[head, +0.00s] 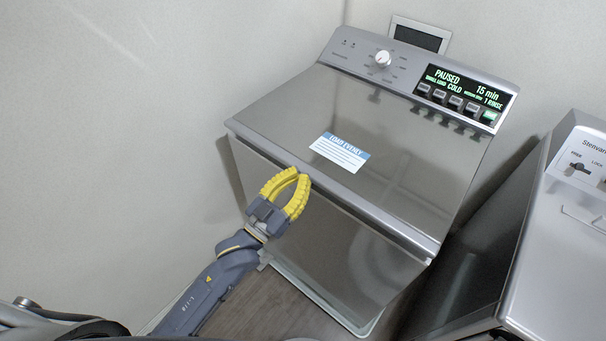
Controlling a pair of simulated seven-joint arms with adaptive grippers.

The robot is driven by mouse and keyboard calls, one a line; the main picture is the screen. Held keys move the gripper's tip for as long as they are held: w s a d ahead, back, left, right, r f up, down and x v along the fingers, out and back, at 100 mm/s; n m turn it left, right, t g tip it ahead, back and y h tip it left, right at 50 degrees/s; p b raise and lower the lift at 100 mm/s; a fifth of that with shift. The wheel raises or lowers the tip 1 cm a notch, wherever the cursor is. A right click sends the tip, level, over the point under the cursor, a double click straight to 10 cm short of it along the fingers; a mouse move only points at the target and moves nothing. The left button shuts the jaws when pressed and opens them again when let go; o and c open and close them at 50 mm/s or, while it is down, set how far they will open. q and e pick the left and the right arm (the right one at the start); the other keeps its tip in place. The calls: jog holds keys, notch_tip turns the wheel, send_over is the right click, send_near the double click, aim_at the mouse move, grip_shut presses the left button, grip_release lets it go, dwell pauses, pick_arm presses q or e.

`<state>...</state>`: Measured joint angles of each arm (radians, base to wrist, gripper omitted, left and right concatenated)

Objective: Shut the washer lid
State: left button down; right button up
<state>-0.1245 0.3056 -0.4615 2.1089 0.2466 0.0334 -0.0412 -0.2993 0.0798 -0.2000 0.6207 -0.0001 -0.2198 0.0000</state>
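The washer (340,255) stands in the middle of the head view, with a silver front and a control panel at the back. Its lid (410,150) lies down over the top and carries a blue and white "Load Evenly" label (340,152). A dark line runs under the lid's front edge; I cannot tell whether the lid sits fully flush. My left gripper (299,175) is in front of the washer, its yellow fingertips together near the lid's front edge. Nothing shows between them, and I cannot tell whether they touch the edge. My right gripper is out of view.
The control panel (415,78) has a white knob and a lit display reading "PAUSED" and "15 min". A second silver appliance (565,250) stands close on the right, across a narrow dark gap. A pale wall (130,120) is at the left; wood floor (260,310) shows below.

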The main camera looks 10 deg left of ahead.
pick_arm(q)
jog(key=s+a+f, duration=0.3)
jog(key=s+f, duration=0.2)
jog(key=w+a+f+g+y, duration=0.1)
jog(key=a+f+g+y, duration=0.15)
jog(key=f, duration=0.95)
jog(key=a+f+g+y, duration=0.2)
jog(key=a+f+y, duration=0.15)
jog(key=f, duration=0.85)
jog(key=s+a+f+n+g+y, duration=0.1)
jog(key=s+a+f+g, duration=0.2)
jog(key=f, duration=0.7)
jog(key=s+a+f+g+y, duration=0.1)
jog(key=s+a+f+y, duration=0.2)
jog(key=f, duration=0.6)
jog(key=s+a+f+g+y, duration=0.1)
jog(key=s+a+f+g, duration=0.15)
jog(key=s+f, duration=0.45)
jog(key=s+a+f+g, duration=0.1)
jog(key=s+a+f, duration=0.3)
jog(key=s+f, duration=0.35)
jog(key=s+d+f+n+g, duration=0.1)
jog(key=s+f+g, duration=0.1)
jog(key=s, duration=0.8)
jog(key=s+d+f+g, duration=0.1)
jog(key=s+f, duration=0.4)
jog(key=s, duration=0.5)
jog(key=shift+s+f+n+g+y, duration=0.15)
jog(key=shift+f+n+g+y, duration=0.2)
jog(key=shift+g, duration=0.55)
